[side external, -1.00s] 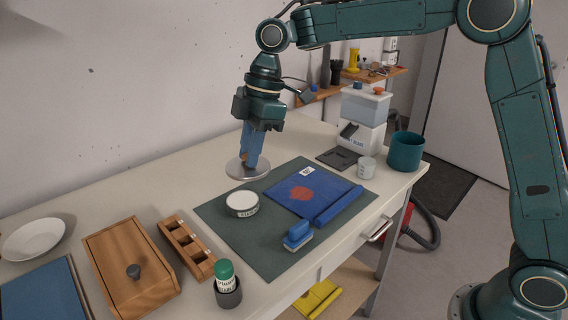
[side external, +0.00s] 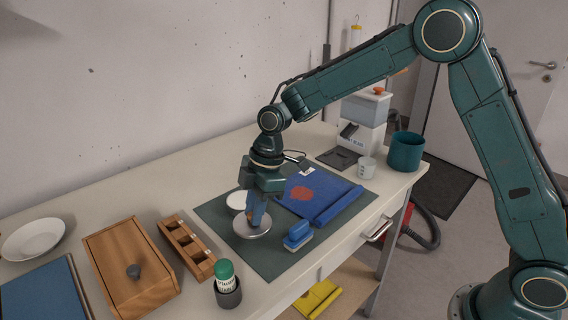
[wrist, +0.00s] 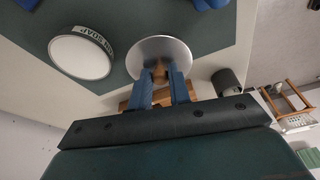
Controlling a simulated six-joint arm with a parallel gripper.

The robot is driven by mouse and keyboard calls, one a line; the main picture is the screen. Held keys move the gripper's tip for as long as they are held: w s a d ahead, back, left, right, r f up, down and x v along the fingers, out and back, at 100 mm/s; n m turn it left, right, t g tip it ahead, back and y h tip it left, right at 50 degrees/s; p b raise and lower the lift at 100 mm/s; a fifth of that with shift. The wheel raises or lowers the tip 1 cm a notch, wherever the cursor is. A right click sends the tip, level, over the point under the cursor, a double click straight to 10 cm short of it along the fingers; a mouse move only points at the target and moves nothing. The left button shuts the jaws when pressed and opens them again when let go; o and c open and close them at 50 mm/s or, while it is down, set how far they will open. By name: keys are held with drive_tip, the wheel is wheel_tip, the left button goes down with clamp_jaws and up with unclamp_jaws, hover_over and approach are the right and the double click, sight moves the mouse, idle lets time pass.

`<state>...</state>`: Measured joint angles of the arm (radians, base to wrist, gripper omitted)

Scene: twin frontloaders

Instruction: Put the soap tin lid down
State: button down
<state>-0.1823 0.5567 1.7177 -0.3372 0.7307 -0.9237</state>
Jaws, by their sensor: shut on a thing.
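The soap tin lid is a round silver disc (side external: 244,232) with a small wooden knob. My gripper (side external: 256,213), with blue fingers, points down and is shut on the knob. In the wrist view the fingers (wrist: 161,80) pinch the knob at the middle of the lid (wrist: 150,49). The lid is level over the green mat (side external: 277,265); I cannot tell whether it touches the mat. The round white soap tin (side external: 236,200) stands just behind the lid, partly hidden by my gripper. In the wrist view the tin (wrist: 80,57), lettered SOAP, is left of the lid and apart from it.
A blue brush (side external: 298,236) stands close right of the lid. A blue cloth (side external: 318,194) lies on the mat behind it. A wooden rack (side external: 187,247), a wooden box (side external: 131,270) and a dark cup with a green-topped stick (side external: 228,292) stand left and in front.

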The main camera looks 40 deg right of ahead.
drive_tip(key=shift+f, duration=0.15)
drive_tip(key=shift+f, duration=2)
drive_tip(key=shift+f, duration=0.1)
drive_tip(key=c, duration=1.3)
unclamp_jaws()
drive_tip(key=v, duration=1.2)
drive_tip(key=shift+s, duration=0.1)
